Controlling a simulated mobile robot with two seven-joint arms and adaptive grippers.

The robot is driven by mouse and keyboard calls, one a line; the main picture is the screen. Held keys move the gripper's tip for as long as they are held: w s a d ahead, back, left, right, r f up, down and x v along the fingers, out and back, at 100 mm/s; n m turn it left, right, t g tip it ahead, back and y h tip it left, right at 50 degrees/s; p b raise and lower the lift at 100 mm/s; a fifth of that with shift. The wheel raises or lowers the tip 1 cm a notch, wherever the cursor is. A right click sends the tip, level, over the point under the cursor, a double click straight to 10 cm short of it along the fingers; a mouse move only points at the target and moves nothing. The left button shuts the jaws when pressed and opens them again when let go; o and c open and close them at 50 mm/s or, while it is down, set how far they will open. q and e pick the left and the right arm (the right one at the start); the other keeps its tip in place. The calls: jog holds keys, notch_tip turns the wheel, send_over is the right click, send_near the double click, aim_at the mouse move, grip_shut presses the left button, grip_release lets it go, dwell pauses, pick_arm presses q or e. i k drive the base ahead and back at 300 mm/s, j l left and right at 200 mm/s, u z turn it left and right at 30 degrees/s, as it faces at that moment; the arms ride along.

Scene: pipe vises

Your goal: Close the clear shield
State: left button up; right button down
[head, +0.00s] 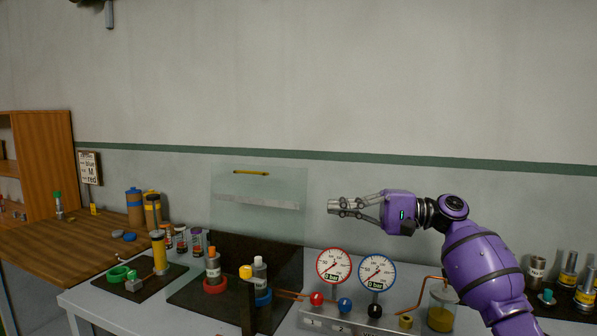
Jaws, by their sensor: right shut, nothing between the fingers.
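The clear shield (230,205) is a transparent upright panel with a yellow handle (251,173) near its top edge. It stands raised at the back of a dark base plate (200,292) on the bench. My right gripper (332,206) is shut and empty. It points left, to the right of the shield and a little below the handle's height in the picture. In the picture its fingertips are apart from the panel; how far apart in depth I cannot tell. My left gripper is not in view.
Two gauges (333,266) on a valve block stand below my right arm. Bottles (213,265) in coloured rings stand on the dark plate. A jar of yellow liquid (441,308) is at the right. A wooden table (60,242) is at the left.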

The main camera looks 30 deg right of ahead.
aim_at(221, 197)
jog(key=i+l, duration=1.1)
